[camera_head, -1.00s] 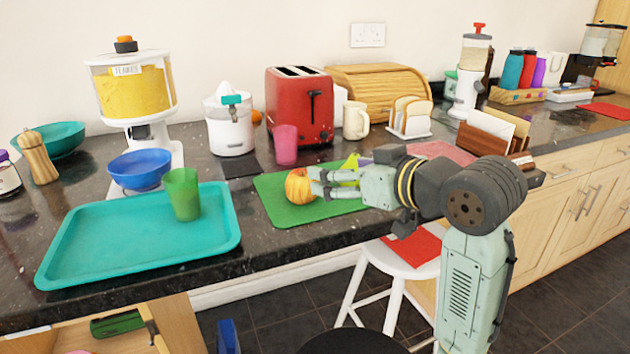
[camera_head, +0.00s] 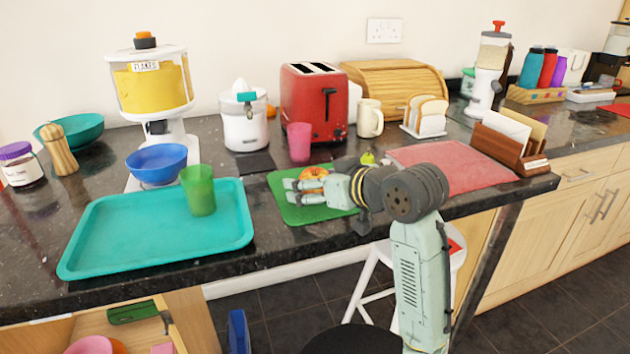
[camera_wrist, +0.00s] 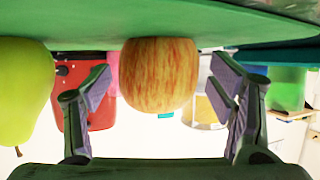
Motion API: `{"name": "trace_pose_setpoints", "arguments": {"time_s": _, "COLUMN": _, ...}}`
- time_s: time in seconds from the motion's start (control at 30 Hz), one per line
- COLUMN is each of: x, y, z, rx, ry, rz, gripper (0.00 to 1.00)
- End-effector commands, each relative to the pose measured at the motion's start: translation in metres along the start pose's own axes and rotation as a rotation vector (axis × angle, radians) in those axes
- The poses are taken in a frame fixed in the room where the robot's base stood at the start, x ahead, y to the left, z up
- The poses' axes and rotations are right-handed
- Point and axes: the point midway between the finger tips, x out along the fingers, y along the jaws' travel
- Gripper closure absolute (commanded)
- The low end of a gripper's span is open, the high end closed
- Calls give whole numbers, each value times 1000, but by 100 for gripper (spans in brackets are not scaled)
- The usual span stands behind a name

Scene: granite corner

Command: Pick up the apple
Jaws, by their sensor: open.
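The apple (camera_wrist: 160,75) is red and yellow and rests on the green board, which appears at the top of the wrist view. In that view it is in front of my open gripper (camera_wrist: 165,100), centred between the two spread fingers, with no finger seen touching it. In the head view the apple (camera_head: 312,180) is partly hidden behind my gripper (camera_head: 292,192), which is low over the green cutting board (camera_head: 290,213).
A green pear (camera_wrist: 22,90) is beside the apple, and its top shows in the head view (camera_head: 367,158). A teal tray (camera_head: 110,240) with a green cup (camera_head: 198,190) lies to the left. A red toaster (camera_head: 314,105) and pink cup (camera_head: 299,142) stand behind the board.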

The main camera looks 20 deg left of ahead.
Motion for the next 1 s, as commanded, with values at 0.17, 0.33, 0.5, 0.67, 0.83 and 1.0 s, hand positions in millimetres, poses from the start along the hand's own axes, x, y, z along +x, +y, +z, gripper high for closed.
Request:
{"name": "trace_pose_setpoints", "arguments": {"time_s": 0.17, "x": 4, "y": 1, "z": 0, "rx": 1, "ry": 0, "rz": 2, "gripper": 24}}
{"name": "trace_pose_setpoints", "arguments": {"time_s": 0.33, "x": 3, "y": 1, "z": 0, "rx": 0, "ry": 0, "rz": 2, "gripper": 29}}
{"name": "trace_pose_setpoints", "arguments": {"time_s": 0.5, "x": 3, "y": 1, "z": 0, "rx": 0, "ry": 1, "rz": 2, "gripper": 40}}
{"name": "trace_pose_setpoints", "arguments": {"time_s": 0.67, "x": 3, "y": 0, "z": 0, "rx": 0, "ry": 1, "rz": 2, "gripper": 51}}
{"name": "trace_pose_setpoints", "arguments": {"time_s": 0.83, "x": 3, "y": 1, "z": 0, "rx": 0, "ry": 1, "rz": 2, "gripper": 62}}
{"name": "trace_pose_setpoints", "arguments": {"time_s": 1.0, "x": 3, "y": 1, "z": 0, "rx": 0, "ry": 1, "rz": 2, "gripper": 74}}
